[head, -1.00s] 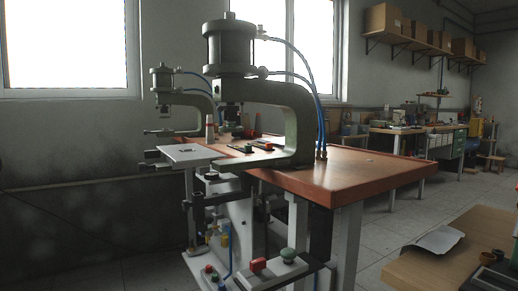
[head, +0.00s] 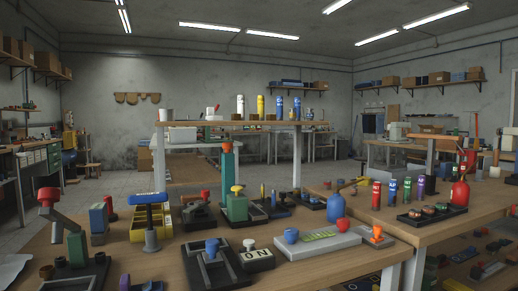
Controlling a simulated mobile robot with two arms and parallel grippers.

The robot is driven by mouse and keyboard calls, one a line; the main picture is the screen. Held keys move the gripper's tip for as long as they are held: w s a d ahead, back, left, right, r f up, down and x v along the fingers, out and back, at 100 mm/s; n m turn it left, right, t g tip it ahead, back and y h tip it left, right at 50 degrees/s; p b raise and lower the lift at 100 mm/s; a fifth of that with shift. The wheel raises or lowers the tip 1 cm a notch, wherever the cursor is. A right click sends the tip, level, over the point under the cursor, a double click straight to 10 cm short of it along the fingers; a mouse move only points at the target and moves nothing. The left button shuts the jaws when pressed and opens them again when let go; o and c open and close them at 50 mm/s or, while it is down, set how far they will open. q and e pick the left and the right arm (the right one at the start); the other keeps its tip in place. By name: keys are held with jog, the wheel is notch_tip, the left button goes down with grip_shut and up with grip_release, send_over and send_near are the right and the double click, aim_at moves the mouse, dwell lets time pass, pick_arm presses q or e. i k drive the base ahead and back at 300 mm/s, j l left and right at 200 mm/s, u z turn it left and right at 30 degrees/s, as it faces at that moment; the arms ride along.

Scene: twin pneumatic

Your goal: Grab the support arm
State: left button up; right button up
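Neither of my grippers is in view. No part is plainly marked as the support arm. At the near left of the wooden workbench (head: 200,262), a slanted grey arm with a red knob (head: 48,196) is joined to a green post (head: 77,249) on a black base. A blue-topped T-shaped piece (head: 150,199) stands upright to its right. A taller green post (head: 227,175) with an orange-red top stands near the bench's middle. I cannot tell which of these, if any, is the support arm.
A second bench (head: 440,234) at right holds coloured cylinders. Floor (head: 120,178) shows behind, at left.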

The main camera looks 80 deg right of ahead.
aim_at(432, 145)
jog(key=z, duration=3.65)
